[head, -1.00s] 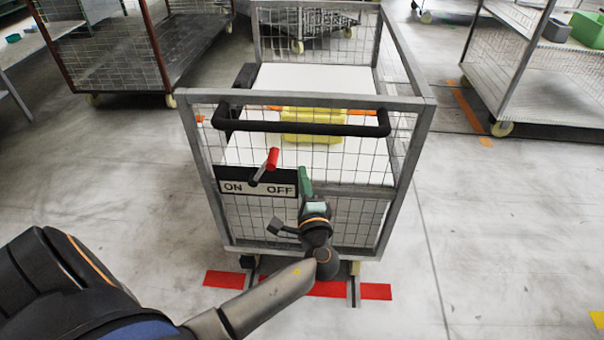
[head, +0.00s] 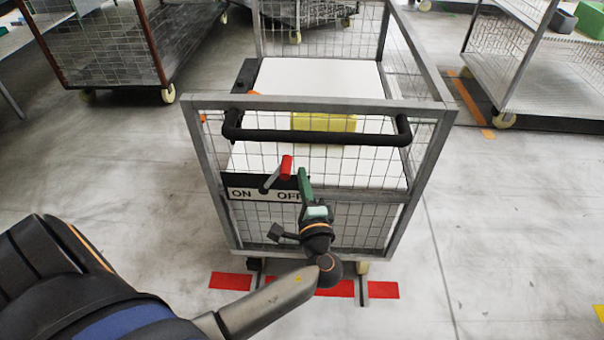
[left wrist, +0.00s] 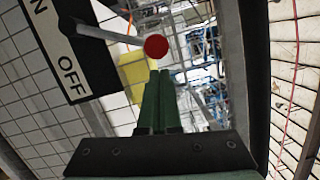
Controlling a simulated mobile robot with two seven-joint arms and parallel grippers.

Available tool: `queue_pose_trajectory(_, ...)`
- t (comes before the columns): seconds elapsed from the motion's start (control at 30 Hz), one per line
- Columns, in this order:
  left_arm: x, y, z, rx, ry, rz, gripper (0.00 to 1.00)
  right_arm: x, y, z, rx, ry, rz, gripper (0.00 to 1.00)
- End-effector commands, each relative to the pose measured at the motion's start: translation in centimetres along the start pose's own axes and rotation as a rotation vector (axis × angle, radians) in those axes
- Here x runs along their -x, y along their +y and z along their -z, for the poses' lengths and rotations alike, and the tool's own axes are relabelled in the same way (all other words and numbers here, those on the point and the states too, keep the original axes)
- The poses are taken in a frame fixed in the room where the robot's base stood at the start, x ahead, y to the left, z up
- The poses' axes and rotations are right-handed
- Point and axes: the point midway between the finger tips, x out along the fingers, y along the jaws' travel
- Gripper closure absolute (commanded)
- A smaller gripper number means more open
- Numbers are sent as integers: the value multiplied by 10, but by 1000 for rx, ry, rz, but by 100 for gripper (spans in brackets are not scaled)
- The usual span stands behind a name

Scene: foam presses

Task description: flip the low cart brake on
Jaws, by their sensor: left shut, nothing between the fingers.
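The brake lever with a red grip (head: 286,166) stands on a black-and-white ON/OFF plate (head: 250,193) on the near end of the wire-sided cart (head: 318,104). The lever slants up and right, its red end over the OFF side. My left gripper (head: 303,172) is shut and empty, its green fingers pointing up just right of the red grip. In the left wrist view, the round red end (left wrist: 156,46) appears just beyond the closed fingertips (left wrist: 158,74), with the plate (left wrist: 62,65) at left. I cannot tell whether they touch. My right gripper is out of view.
A black push bar (head: 318,133) crosses the cart above the lever. A yellow box (head: 323,122) sits inside the cart. Red floor tape (head: 383,290) lies beneath its near end.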

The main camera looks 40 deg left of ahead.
Motion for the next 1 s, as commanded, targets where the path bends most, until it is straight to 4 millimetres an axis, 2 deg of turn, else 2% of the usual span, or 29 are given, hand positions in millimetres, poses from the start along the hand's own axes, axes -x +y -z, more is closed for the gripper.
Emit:
queue_pose_trajectory(0.67, 7, -2, -1, 1, -1, 0, 100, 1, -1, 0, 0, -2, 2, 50)
queue_pose_trajectory(1.0, -2, -4, -11, 46, -2, -12, 100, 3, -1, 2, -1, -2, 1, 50)
